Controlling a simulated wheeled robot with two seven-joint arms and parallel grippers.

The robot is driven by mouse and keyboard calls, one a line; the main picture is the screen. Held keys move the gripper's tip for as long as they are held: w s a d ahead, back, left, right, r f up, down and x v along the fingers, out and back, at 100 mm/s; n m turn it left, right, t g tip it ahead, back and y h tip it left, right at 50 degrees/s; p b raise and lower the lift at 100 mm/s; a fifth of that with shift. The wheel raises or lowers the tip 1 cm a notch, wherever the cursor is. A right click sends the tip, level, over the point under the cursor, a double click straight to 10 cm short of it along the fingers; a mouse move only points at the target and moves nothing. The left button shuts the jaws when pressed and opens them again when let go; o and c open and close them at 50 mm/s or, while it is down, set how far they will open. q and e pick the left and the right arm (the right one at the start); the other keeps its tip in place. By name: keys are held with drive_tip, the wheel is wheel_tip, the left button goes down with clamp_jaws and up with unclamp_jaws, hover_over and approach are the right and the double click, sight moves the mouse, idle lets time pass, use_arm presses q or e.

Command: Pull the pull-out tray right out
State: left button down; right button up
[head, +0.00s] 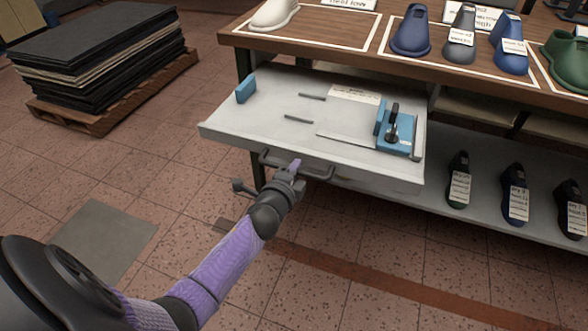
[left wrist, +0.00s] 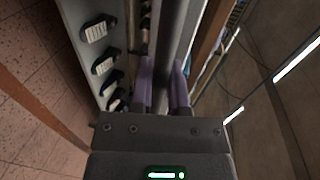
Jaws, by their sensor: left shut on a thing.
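The pull-out tray (head: 265,112) is a pale grey board that sticks out from under the wooden table top, toward me. A dark bar handle (head: 318,176) runs along its front edge. My left gripper (head: 294,168) is at the middle of that handle, shut on it. In the left wrist view, the two purple fingers of my left gripper (left wrist: 163,92) stand on either side of a grey bar, and the fingertips are partly hidden. On the tray are a blue clamp fixture (head: 395,138), a small blue block (head: 246,89) and two thin grey pins. My right gripper is in neither view.
The wooden table top (head: 345,40) above carries several shoe lasts in white-outlined areas. A lower shelf (head: 440,190) holds dark lasts with labels. A pallet of dark sheets (head: 95,55) stands at the far left. The tiled floor before the tray is clear.

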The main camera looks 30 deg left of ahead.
use_arm(q)
drive_tip(key=shift+s, duration=0.15)
drive_tip(key=c, duration=0.6)
unclamp_jaws()
drive_tip(key=shift+c, duration=0.2)
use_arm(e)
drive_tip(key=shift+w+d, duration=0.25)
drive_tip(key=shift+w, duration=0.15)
use_arm(q)
drive_tip(key=p+v, duration=0.3)
drive_tip(key=v, duration=0.6)
drive_tip(key=shift+s, duration=0.3)
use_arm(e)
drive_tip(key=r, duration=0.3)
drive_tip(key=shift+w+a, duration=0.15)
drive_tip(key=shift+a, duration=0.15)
use_arm(q)
drive_tip(key=shift+d, duration=0.15)
